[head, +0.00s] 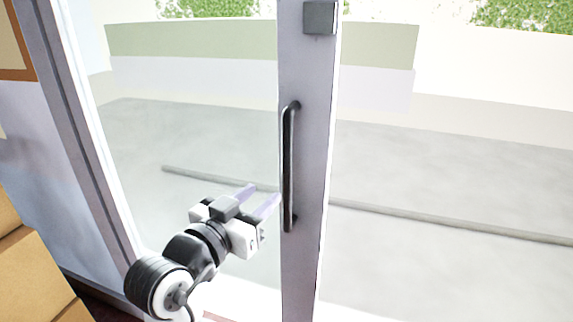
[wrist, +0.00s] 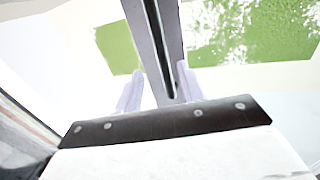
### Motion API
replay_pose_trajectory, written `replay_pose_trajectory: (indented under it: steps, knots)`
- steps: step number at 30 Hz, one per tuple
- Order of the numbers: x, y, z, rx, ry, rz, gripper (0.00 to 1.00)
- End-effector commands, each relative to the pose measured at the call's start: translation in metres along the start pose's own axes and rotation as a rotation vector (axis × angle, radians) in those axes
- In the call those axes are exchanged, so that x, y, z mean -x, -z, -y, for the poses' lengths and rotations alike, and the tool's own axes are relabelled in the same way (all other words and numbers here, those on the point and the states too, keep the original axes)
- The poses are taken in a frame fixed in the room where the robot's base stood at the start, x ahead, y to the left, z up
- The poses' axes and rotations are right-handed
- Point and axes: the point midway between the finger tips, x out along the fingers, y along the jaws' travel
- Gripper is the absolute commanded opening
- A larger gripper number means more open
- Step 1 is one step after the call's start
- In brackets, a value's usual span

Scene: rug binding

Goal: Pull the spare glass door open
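The glass door has a pale grey upright stile (head: 308,200) in the middle of the head view. A dark vertical bar handle (head: 289,165) is mounted along the stile's left edge. My gripper (head: 263,193) is just left of the handle's lower half, with its two pale fingers spread and pointing towards it. In the wrist view, the stile (wrist: 172,35) and a dark upright strip, likely the handle (wrist: 157,45), show between my open fingers (wrist: 160,85). Nothing is held. I cannot tell the exact gap between the fingertips and the handle.
A grey square block (head: 319,18) sits high on the stile. Another upright frame (head: 85,140) stands at the left. Cardboard boxes (head: 35,275) are stacked at the lower left. Through the glass I see grey paving with a low kerb (head: 450,222).

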Motion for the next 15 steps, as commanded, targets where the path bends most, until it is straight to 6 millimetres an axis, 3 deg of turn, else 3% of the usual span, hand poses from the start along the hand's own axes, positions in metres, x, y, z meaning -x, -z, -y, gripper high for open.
replay_pose_trajectory:
  steps: [9, 15]
  knots:
    - [-0.069, 0.003, 0.0, 0.003, -0.003, 0.0, 0.39]
    - [-0.098, 0.002, 0.001, 0.002, 0.0, -0.001, 0.39]
